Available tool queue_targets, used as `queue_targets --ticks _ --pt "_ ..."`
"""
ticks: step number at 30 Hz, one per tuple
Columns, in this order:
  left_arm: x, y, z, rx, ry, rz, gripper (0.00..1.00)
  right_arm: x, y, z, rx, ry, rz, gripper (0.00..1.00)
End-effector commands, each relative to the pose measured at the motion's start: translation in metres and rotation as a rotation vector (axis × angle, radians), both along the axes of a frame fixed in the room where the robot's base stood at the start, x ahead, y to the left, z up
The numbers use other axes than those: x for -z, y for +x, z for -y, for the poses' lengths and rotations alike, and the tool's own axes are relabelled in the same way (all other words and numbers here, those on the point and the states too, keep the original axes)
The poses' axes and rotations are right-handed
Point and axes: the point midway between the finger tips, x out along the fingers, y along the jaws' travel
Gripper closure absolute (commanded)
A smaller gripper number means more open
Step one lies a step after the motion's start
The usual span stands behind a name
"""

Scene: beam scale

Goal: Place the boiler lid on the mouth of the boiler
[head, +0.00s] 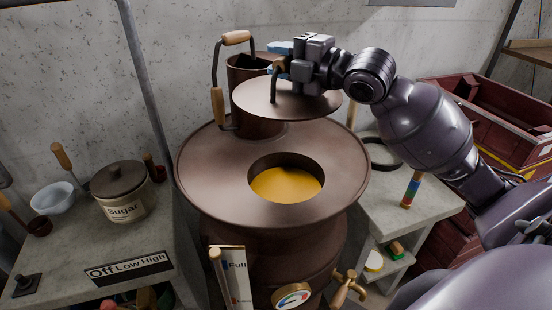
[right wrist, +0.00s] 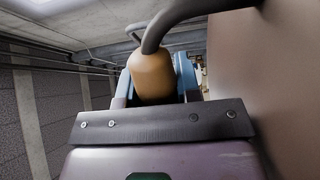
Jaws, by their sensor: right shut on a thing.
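The boiler (head: 215,175) is a large brown metal vessel in the middle of the head view. Its round mouth (head: 287,182) is open and shows yellow-orange liquid inside. The boiler lid (head: 270,100) is a flat brown disc held above the boiler's top, behind the mouth and apart from it. My right gripper (head: 280,58) is shut on the lid's handle. In the right wrist view the wooden grip of the handle (right wrist: 152,75) sits between the blue fingertips, and the lid's brown face (right wrist: 265,80) fills the right side. My left gripper is not in view.
A brown pot (head: 243,70) with a wooden-handled bail stands behind the lid. A sugar jar (head: 122,190) and white bowl (head: 53,198) are on the left counter. A gauge (head: 291,296) and tap (head: 348,287) are on the boiler's front. Dark red crates (head: 500,95) stand at the right.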

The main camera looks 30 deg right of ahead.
Motion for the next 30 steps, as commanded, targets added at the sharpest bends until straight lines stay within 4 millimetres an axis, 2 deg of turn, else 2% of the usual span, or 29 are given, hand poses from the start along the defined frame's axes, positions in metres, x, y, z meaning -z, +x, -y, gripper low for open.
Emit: queue_targets --ticks 3,18,30 --pt "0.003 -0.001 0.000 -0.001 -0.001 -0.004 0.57 0.026 0.000 0.000 0.000 0.007 -0.007 1.00" --pt "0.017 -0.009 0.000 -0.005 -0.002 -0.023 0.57 0.126 0.000 0.000 0.000 0.005 -0.004 1.00" --pt "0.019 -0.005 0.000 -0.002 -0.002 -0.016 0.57 0.162 -0.001 0.000 0.000 0.004 -0.003 1.00"
